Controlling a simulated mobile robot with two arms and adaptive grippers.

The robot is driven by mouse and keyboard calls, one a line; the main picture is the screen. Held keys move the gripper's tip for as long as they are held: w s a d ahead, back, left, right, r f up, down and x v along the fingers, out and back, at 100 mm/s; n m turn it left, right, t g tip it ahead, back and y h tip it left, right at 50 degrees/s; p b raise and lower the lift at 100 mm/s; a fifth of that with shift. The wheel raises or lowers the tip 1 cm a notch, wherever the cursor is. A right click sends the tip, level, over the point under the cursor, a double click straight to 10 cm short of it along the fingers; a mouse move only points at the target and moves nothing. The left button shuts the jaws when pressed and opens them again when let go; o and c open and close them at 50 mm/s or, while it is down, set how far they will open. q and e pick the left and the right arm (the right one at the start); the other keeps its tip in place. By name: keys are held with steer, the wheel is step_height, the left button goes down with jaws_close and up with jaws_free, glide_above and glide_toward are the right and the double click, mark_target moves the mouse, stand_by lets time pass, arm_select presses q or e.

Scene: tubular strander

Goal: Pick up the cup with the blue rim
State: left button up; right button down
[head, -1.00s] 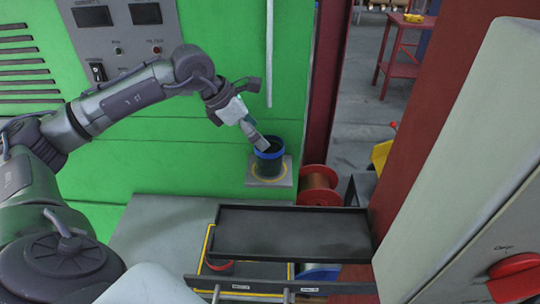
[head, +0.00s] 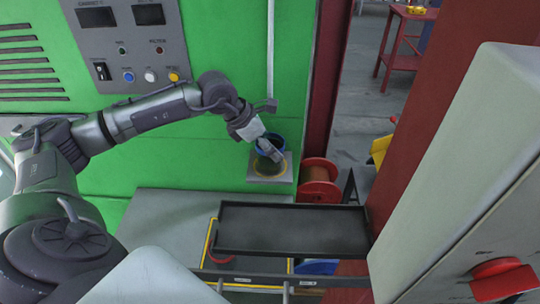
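The dark cup with the blue rim (head: 264,166) stands upright on a small grey shelf with a yellow ring (head: 285,175), against the green machine. My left gripper (head: 272,153) comes down over the cup from the upper left. Its fingers overlap the rim and hide part of the cup. I cannot tell whether they touch it, or whether they are open or shut. My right gripper is not in view.
A black tray (head: 290,232) lies in front, partly covering a red-rimmed item (head: 221,258) in a yellow-outlined area. A copper-coloured spool with red flanges (head: 320,181) is right of the shelf. A red column (head: 425,110) and grey cabinet (head: 450,165) block the right.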

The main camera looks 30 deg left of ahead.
arm_select(q)
steer(key=c, duration=0.5)
steer(key=shift+c, duration=0.2)
steer(key=shift+r, duration=0.1)
